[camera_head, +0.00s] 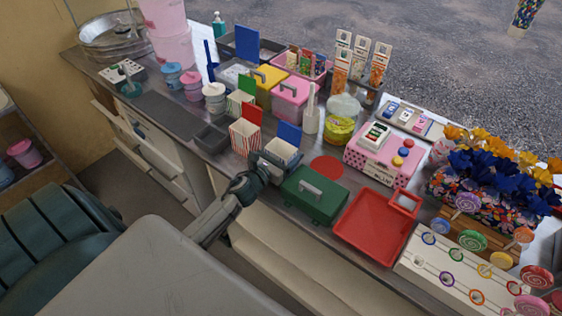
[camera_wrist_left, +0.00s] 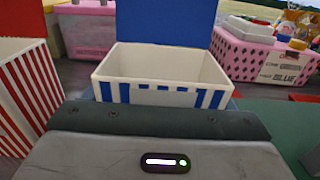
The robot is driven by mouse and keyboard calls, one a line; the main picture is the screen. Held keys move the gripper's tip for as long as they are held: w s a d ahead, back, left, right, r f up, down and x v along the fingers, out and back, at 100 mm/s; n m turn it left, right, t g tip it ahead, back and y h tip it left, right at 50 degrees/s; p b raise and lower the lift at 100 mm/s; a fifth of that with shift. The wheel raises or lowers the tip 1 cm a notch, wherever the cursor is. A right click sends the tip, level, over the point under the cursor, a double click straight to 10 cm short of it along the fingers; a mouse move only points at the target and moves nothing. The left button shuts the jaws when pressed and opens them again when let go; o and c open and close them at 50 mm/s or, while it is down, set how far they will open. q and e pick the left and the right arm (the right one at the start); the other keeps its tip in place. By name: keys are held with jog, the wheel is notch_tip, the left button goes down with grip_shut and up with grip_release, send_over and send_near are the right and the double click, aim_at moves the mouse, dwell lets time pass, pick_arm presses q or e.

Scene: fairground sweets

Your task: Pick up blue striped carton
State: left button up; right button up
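The blue striped carton (camera_head: 281,150) is a white box with blue stripes, an open top and a raised blue back flap. It stands upright on the counter and fills the middle of the left wrist view (camera_wrist_left: 160,94). My left gripper (camera_head: 268,164) is right at its near side, low down, with the gripper body just in front of the carton. The fingertips are hidden or too small to make out, so I cannot tell whether they grip it. My right gripper is in neither view.
A red striped carton (camera_head: 243,137) stands close on the left. A dark green box with a handle (camera_head: 313,198) is close on the right. A red tray (camera_head: 375,228) lies farther right. A pink box (camera_head: 383,158) and a white bottle (camera_head: 312,119) stand behind.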

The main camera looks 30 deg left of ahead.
aim_at(285, 128)
pick_arm(q)
jog(key=shift+c, duration=0.3)
jog(key=shift+r+p, duration=0.45)
jog(key=shift+r, duration=0.1)
notch_tip(285, 128, up, 9)
jog(key=p, duration=0.8)
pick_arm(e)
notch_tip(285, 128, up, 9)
